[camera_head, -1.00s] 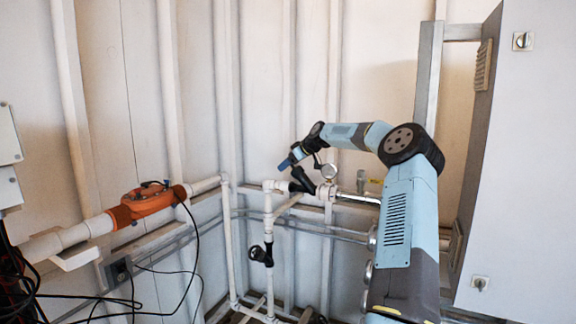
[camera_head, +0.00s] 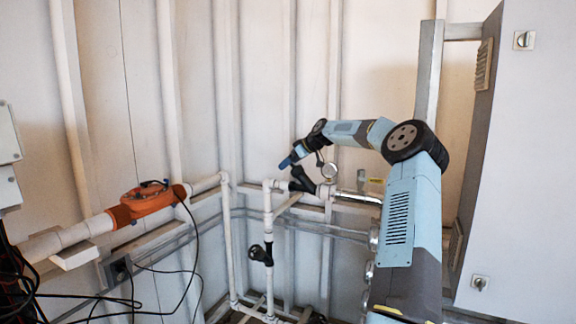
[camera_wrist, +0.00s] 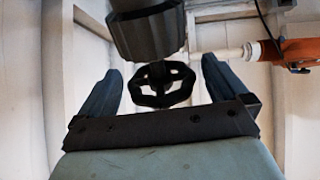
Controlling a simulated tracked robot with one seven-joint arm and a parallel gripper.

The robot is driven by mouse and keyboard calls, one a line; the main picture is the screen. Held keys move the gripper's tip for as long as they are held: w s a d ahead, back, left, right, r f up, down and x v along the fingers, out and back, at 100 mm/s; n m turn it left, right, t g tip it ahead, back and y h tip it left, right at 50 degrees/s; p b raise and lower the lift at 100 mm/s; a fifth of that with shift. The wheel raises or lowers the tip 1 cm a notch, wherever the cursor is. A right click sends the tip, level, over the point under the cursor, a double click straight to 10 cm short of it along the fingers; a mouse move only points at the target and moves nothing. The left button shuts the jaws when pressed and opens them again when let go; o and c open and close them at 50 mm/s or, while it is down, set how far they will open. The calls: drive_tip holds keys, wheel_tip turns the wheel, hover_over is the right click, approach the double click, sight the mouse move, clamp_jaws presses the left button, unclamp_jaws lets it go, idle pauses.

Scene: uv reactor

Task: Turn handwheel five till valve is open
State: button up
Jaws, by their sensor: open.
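In the wrist view a black spoked handwheel (camera_wrist: 160,84) lies between the two blue fingers of my gripper (camera_wrist: 161,66). The fingers are open, with a visible gap on each side of the wheel. A thick black valve body (camera_wrist: 147,30) fills the top of that view, above the wheel. In the head view my gripper (camera_head: 288,162) is at the white pipework, just above and left of a black valve part (camera_head: 302,180). The handwheel there is hidden by the gripper or too small to make out. No number is readable on the wheel.
A lower black valve (camera_head: 261,254) sits on the vertical white pipe. A round gauge (camera_head: 330,171) stands close right of my gripper. An orange device (camera_head: 147,200) is on the left pipe, with loose black cables below it. A grey cabinet (camera_head: 525,170) stands at right.

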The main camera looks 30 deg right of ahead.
drive_tip(key=v, duration=1.2)
drive_tip(key=s+a+f+g+h, duration=0.1)
drive_tip(key=s+a+g, duration=0.1)
drive_tip(key=a, duration=0.8)
drive_tip(key=s+a+f+g+h, duration=0.1)
drive_tip(key=s+a, duration=0.1)
drive_tip(key=a, duration=0.7)
drive_tip(key=s+a+g+h, duration=0.1)
drive_tip(key=s+a+h, duration=0.1)
drive_tip(key=s+a, duration=0.8)
drive_tip(key=s+a+m+h, duration=0.1)
drive_tip(key=s+a+m, duration=0.15)
drive_tip(key=s, duration=0.75)
drive_tip(key=s+a+m+h, duration=0.1)
drive_tip(key=s+a, duration=0.2)
drive_tip(key=s, duration=0.7)
drive_tip(key=s+f+m, duration=0.1)
drive_tip(key=s+f, duration=0.1)
drive_tip(key=s, duration=0.6)
drive_tip(key=s+d+f+m+y, duration=0.1)
drive_tip(key=s+f+m, duration=0.1)
drive_tip(key=s, duration=0.7)
drive_tip(key=shift+s+d+f+t, duration=0.2)
drive_tip(key=shift+f+t, duration=0.2)
drive_tip(key=shift+f, duration=0.05)
drive_tip(key=shift+m, duration=0.25)
